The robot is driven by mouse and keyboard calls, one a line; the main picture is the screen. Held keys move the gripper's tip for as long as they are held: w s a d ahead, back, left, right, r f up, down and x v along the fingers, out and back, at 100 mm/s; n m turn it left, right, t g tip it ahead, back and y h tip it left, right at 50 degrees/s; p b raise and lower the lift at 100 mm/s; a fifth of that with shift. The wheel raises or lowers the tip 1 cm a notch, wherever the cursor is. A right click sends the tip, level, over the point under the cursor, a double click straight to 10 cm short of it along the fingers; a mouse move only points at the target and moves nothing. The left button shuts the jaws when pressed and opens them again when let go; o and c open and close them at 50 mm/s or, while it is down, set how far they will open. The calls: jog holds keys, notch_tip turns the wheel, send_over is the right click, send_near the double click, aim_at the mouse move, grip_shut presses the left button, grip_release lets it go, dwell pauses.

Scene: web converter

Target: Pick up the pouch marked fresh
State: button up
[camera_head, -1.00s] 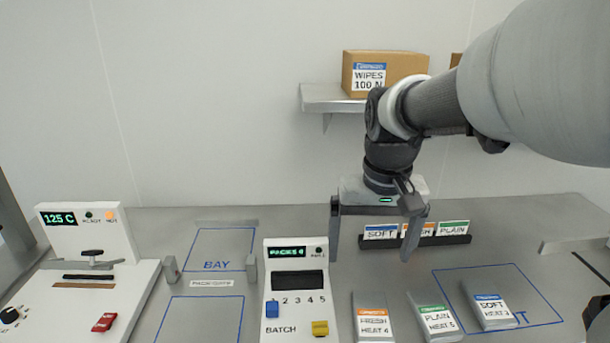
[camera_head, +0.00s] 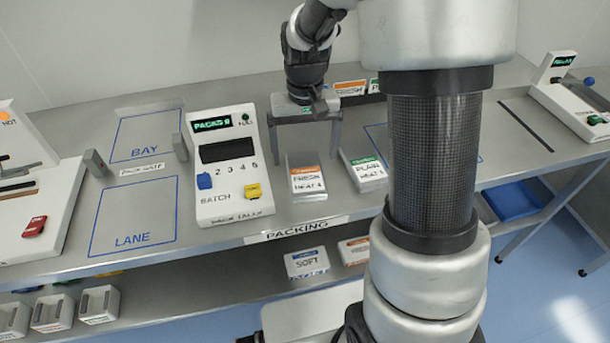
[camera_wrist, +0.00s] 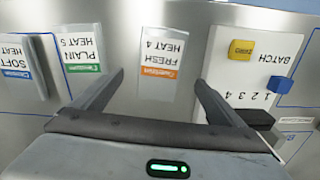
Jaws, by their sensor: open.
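The pouch marked fresh (camera_head: 307,184) is white with an orange label band and "HEAT 4". It lies on the worktop just right of the batch panel. In the wrist view the fresh pouch (camera_wrist: 162,58) appears upside down, between and beyond my finger tips. My gripper (camera_head: 304,150) is open and empty, pointing down just behind the pouch in the head view. The gripper also shows in the wrist view (camera_wrist: 160,80), with a finger to either side of the pouch's line. I cannot tell its exact height above the worktop.
The green-labelled plain pouch (camera_head: 364,172) lies close on the right. The soft pouch (camera_wrist: 17,62) is farther along, hidden by my arm in the head view. The white batch panel (camera_head: 228,180) stands close on the left. A label rack is behind.

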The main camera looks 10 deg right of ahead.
aim_at(305, 173)
jog(key=shift+s+f, duration=0.1)
jog(key=shift+f, duration=2.7)
jog(key=shift+c, duration=0.2)
jog(key=c, duration=1.2)
